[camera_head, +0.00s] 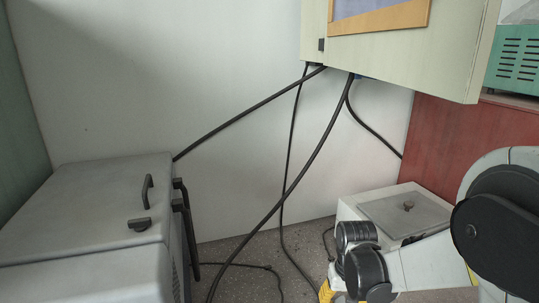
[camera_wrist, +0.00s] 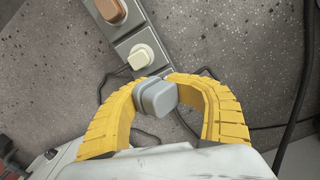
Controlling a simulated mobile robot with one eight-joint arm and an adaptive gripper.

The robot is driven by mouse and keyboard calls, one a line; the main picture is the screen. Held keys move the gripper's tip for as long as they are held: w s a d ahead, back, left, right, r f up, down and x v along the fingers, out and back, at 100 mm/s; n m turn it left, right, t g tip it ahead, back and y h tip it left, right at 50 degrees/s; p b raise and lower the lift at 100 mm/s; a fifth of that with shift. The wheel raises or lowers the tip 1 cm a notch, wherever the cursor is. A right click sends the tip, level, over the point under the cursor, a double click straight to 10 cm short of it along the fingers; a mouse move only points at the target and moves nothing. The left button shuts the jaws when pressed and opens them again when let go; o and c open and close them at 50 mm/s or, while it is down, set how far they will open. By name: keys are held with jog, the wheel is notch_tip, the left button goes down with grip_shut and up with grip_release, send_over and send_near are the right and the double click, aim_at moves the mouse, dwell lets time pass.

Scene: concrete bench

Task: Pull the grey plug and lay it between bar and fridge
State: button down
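In the wrist view, the grey plug (camera_wrist: 156,97) is a small rounded block between the yellow fingertips of my gripper (camera_wrist: 157,82). The fingers bow around it, and their tips appear to press on its two sides. The bar (camera_wrist: 128,42) is a grey socket strip running up and left from the plug. The fingers and plug hide its near end, so I cannot tell whether the plug is seated. In the head view, only yellow bits of my gripper (camera_head: 327,292) show at the bottom edge. A grey box with dark handles (camera_head: 85,215), possibly the fridge, stands at left.
A cream plug (camera_wrist: 140,57) and a brown plug (camera_wrist: 113,12) sit on the bar. Black cables (camera_head: 283,200) hang from the wall cabinet (camera_head: 400,50) to the speckled floor. A white box with a grey lid (camera_head: 405,212) stands beside my arm. Bare floor lies left of the bar.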

jog(key=a+f+b, duration=0.1)
jog(key=a+f, duration=0.3)
jog(key=a, duration=0.1)
jog(key=s+a+f+b, duration=0.1)
jog(key=a+f, duration=0.2)
jog(key=a, duration=0.3)
jog(key=a+f+b, duration=0.1)
jog(key=a+f, duration=0.3)
jog(key=a, duration=0.1)
jog(key=shift+s+a+f, duration=0.15)
jog(key=shift+a+f, duration=0.1)
jog(key=shift+f, duration=0.05)
jog(key=shift+f, duration=0.1)
jog(key=shift+f, duration=1.15)
jog(key=c, duration=1.2)
grip_release()
jog(key=shift+c, duration=0.2)
